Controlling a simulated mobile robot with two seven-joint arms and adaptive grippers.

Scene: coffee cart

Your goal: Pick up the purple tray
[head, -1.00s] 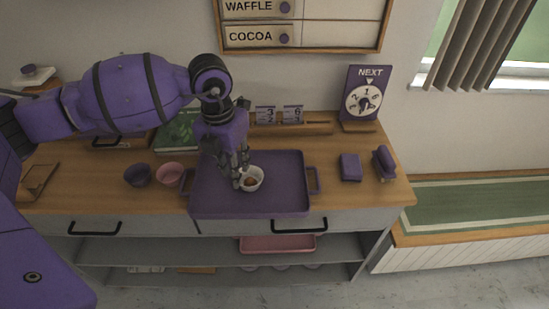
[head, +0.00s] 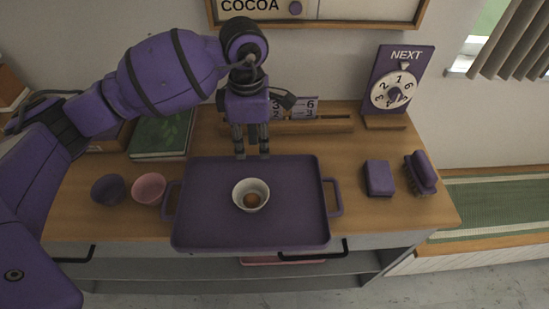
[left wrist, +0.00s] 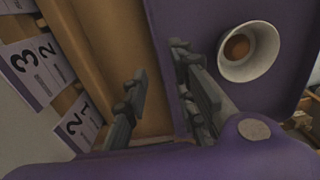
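The purple tray (head: 205,225) lies flat on the wooden counter, with a handle at its left and right ends. A white bowl (head: 239,201) with a brown thing inside stands on it near the middle. My left gripper (head: 252,155) is above the tray's back edge, behind the bowl, pointing down. In the left wrist view its fingers (left wrist: 168,95) are apart with nothing between them; the tray (left wrist: 185,25) and the bowl (left wrist: 226,65) are to the right. My right gripper is not in view.
A purple bowl (head: 108,189) and a pink bowl (head: 149,188) stand left of the tray. A purple block (head: 379,178) and a purple brush (head: 420,172) lie to the right. Behind are a green book (head: 160,137), a wooden card rail (head: 318,125) and a NEXT dial sign (head: 397,85).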

